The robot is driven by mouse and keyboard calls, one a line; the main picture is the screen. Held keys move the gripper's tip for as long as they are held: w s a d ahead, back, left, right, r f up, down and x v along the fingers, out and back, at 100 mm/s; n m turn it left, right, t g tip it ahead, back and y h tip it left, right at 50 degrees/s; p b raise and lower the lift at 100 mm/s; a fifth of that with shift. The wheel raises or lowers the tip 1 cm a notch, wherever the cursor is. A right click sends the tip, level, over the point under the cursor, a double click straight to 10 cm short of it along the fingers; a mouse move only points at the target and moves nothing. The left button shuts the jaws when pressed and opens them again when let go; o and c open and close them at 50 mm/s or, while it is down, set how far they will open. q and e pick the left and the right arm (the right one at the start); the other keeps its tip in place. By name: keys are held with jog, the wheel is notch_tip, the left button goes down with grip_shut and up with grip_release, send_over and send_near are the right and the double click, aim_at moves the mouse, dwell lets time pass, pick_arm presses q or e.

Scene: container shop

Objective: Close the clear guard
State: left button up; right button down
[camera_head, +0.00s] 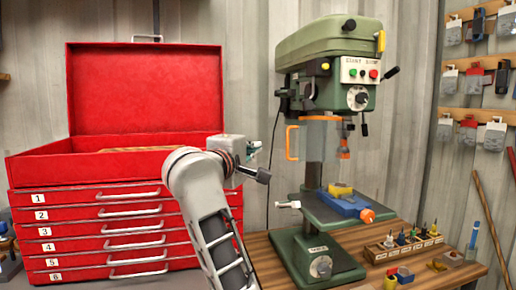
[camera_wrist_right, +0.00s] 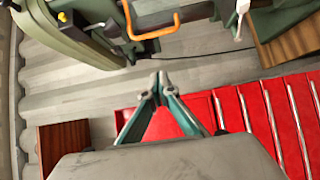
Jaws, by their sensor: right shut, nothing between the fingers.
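The clear guard (camera_head: 318,137) is a see-through panel hanging below the head of the green drill press (camera_head: 330,50). Its orange handle (camera_head: 290,143) stands out on the left side, and it also shows in the right wrist view (camera_wrist_right: 152,34). I cannot tell exactly how far the guard is swung. My right gripper (camera_head: 262,160) is left of the handle and apart from it, in front of the wall. In the right wrist view its fingertips (camera_wrist_right: 160,80) are together and empty, below the handle. My left gripper is not in view.
A red tool chest (camera_head: 145,90) with open lid stands left, behind my right arm. A blue vise (camera_head: 345,204) sits on the press table. A bit rack (camera_head: 405,245) and small blocks lie on the wooden bench (camera_head: 265,250). Tools hang on the right wall.

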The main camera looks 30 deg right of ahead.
aim_at(306, 141)
jog(key=p+x, duration=0.2)
jog(key=x, duration=0.8)
jog(key=shift+s+d+p, duration=0.2)
jog(key=shift+s+d, duration=0.05)
jog(key=shift+s, duration=0.4)
jog(key=shift+s+d+p, duration=0.2)
jog(key=shift+s+d, duration=0.1)
jog(key=shift+s, duration=0.4)
jog(key=shift+s+d+p, duration=0.2)
jog(key=shift+s+d, duration=0.05)
jog(key=shift+s, duration=0.4)
